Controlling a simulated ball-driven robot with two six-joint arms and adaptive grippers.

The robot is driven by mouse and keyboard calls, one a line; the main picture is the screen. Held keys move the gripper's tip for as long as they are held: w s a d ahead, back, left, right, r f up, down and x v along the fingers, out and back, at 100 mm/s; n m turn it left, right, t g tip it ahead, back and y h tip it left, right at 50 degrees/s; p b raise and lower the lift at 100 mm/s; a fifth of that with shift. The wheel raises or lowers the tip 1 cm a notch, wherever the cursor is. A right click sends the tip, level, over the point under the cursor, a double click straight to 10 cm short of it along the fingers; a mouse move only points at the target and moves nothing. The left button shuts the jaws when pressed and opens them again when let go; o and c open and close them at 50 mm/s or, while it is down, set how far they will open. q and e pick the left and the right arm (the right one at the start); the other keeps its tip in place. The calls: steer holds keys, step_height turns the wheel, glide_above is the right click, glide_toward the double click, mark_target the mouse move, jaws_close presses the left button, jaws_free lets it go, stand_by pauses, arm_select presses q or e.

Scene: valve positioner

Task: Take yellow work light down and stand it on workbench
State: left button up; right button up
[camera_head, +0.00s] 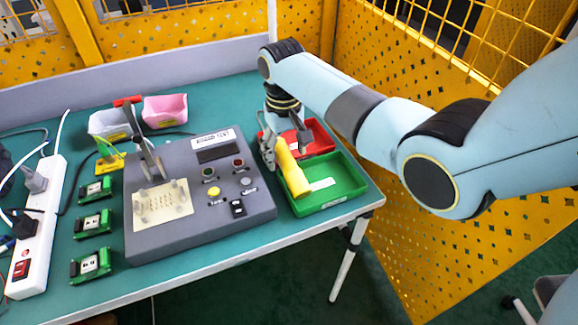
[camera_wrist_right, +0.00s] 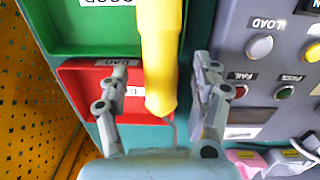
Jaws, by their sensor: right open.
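The yellow work light (camera_head: 292,171) is a long yellow body tilted in front of the green tray in the head view. In the right wrist view the work light (camera_wrist_right: 160,62) runs down between my fingers, with a thin grey hook or wire at its lower end. I cannot tell what holds it up. My right gripper (camera_head: 283,150) is open around it, with a finger on each side; a gap shows beside both fingers in the right wrist view (camera_wrist_right: 162,85). The workbench (camera_head: 235,95) has a green top. My left gripper is not in view.
A green tray (camera_head: 345,193) and a red tray (camera_head: 322,137) lie below the light. A grey test box (camera_head: 150,235) stands left of them. Several small boards, a power strip (camera_head: 38,225) and two small bins occupy the left side. Yellow mesh panels enclose the back and right.

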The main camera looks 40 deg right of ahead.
steer(key=shift+f, duration=0.85)
jaws_close()
